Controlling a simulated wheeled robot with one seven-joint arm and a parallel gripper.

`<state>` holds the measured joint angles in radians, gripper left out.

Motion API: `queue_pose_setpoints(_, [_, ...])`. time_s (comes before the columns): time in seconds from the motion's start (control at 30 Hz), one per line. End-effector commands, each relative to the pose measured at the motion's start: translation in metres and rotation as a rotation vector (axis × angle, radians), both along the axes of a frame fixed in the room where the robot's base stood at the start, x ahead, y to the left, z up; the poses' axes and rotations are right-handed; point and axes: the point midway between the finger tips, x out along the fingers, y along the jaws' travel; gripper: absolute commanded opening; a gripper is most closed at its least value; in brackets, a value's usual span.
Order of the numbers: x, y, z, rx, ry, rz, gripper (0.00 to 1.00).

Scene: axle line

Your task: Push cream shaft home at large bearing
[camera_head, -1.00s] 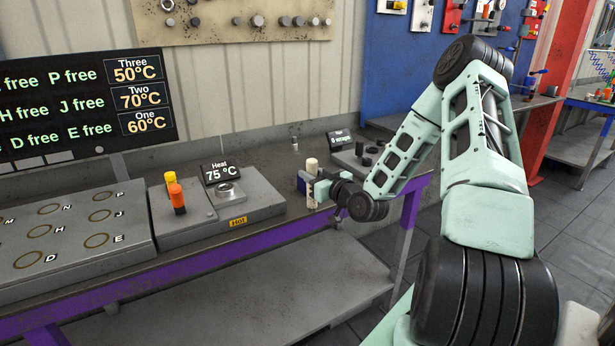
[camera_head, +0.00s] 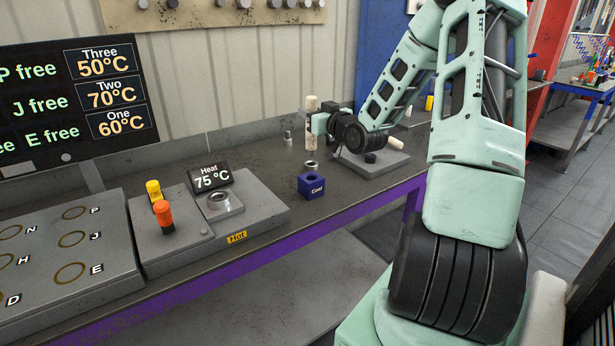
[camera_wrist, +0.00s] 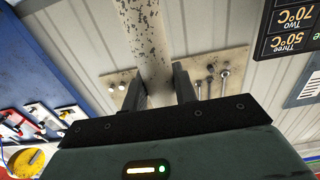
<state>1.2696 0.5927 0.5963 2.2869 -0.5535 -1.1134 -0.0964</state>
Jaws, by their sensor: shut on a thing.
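The cream shaft (camera_head: 312,136) is speckled and upright above the back of the bench. My gripper (camera_head: 319,123) is shut on it, and its upper end stands out above the fingers. In the wrist view the shaft (camera_wrist: 146,38) runs between the two fingers of my gripper (camera_wrist: 160,84). A metal ring (camera_head: 310,164) shows just below the shaft's lower end, at the back of the blue Cool block (camera_head: 312,187). I cannot tell whether it rests on the block or whether the shaft lines up with it. Another metal ring (camera_head: 219,199) sits on the heater. I cannot tell which is the large bearing.
The heater display (camera_head: 211,177) reads 75 °C. A yellow peg (camera_head: 153,190) and an orange peg (camera_head: 163,215) stand left of it. A small metal piece (camera_head: 288,137) stands behind the block. A grey fixture (camera_head: 372,163) lies under my wrist. Bench between heater and block is clear.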

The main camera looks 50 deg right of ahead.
Motion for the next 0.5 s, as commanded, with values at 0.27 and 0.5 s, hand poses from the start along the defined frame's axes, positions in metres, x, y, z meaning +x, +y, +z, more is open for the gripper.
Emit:
queue_pose_setpoints(0.27, [0.0,0.0,-0.005,0.001,-0.002,0.001,0.0])
queue_pose_setpoints(0.5, [0.001,0.0,-0.04,0.003,-0.002,0.001,0.0])
